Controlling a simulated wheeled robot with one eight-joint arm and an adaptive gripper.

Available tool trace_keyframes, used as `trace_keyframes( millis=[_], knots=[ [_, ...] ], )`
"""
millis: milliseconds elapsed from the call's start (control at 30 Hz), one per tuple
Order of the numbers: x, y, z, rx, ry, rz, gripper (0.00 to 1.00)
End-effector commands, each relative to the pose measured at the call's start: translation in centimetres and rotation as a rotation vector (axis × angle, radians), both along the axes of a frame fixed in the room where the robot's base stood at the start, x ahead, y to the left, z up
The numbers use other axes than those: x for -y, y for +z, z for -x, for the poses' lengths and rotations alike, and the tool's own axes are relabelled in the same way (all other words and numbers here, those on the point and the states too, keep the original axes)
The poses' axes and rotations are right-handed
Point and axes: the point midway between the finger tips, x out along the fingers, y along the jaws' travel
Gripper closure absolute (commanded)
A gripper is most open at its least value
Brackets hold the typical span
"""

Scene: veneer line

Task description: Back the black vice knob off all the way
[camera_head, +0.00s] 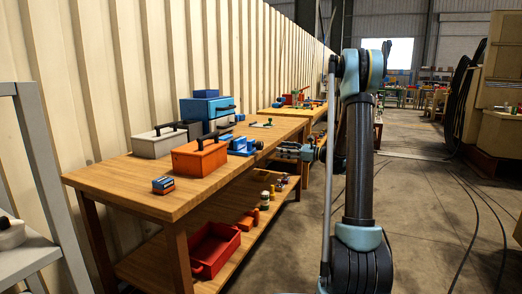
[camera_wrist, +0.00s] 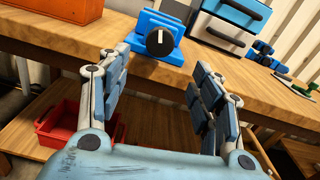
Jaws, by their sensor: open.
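The black vice knob (camera_wrist: 160,43) is round with a pale pointer line and sits on the front of the blue vice (camera_wrist: 178,28). In the head view the vice (camera_head: 240,146) stands near the bench's front edge, with its knob (camera_head: 259,145) facing right. My gripper (camera_wrist: 160,88) is open and empty in the wrist view, its two padded fingers apart on the left and right. The knob lies beyond the fingers, between them in the picture and apart from both. In the head view my gripper (camera_head: 284,152) is small, beside the knob at the bench edge.
An orange toolbox (camera_head: 200,158) stands nearer on the wooden bench (camera_head: 150,193), left of the vice in the wrist view. A grey toolbox (camera_head: 158,143) and blue cases (camera_head: 207,108) stand behind. A red bin (camera_head: 214,248) sits on the lower shelf. Floor to the right is open, crossed by cables.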

Motion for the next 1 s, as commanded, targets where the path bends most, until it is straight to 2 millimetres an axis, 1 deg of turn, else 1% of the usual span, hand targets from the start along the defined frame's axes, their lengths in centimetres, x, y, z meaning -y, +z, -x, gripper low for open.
trace_keyframes(
  millis=[33,300,500,600,800,1000],
  knots=[
    [-1.0,0.0,-0.2,0.0,0.004,0.0,0.41],
    [-5.5,0.0,-1.9,0.001,0.003,0.001,0.41],
    [-8.7,0.0,-3.0,0.001,0.004,0.001,0.41],
    [-9.9,0.0,-3.5,0.001,0.003,0.001,0.41],
    [-11.4,0.0,-4.1,0.001,0.001,0.001,0.41],
    [-11.8,0.0,-4.2,0.001,0.001,0.001,0.41]
  ],
)
